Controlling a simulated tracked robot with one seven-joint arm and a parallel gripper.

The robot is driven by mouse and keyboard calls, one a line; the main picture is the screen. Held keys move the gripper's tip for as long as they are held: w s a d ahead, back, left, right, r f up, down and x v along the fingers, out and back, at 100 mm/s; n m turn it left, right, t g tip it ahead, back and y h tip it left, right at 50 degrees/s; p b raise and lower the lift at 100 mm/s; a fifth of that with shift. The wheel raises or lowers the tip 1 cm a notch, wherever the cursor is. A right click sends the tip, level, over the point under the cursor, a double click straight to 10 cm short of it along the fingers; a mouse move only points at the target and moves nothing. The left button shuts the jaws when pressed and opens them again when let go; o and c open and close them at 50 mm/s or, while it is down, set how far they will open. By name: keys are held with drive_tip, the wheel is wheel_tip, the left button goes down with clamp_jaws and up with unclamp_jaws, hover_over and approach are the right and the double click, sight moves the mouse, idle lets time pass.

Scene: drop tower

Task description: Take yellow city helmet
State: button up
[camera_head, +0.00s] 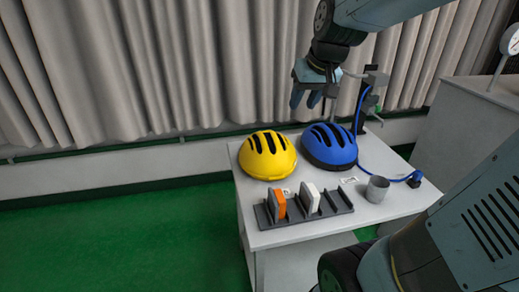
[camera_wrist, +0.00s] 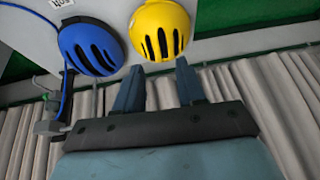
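The yellow helmet (camera_head: 267,155) with black vents sits on the left back part of the small white table (camera_head: 300,236). It also shows at the top of the wrist view (camera_wrist: 160,28), just beyond my fingertips. A blue helmet (camera_head: 329,146) sits just to its right on the table, and appears on the left in the wrist view (camera_wrist: 91,46). My gripper (camera_head: 314,100) is above the back of the table, higher than the helmets. In the wrist view its two fingers (camera_wrist: 158,72) are spread apart with nothing between them.
A blue cable (camera_head: 385,174) runs by a post behind. Grey curtains (camera_head: 150,70) hang behind. Green floor is clear at left.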

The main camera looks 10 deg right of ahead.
approach(275, 136)
drive_tip(key=w+a+v, duration=0.1)
drive_tip(key=v, duration=0.5)
drive_tip(key=shift+g, duration=0.3)
drive_tip(key=x, duration=0.9)
drive_tip(key=d+x, duration=0.1)
drive_tip(key=x, duration=0.3)
drive_tip(key=shift+w+f, duration=0.2)
drive_tip(key=shift+f, duration=0.1)
clamp_jaws()
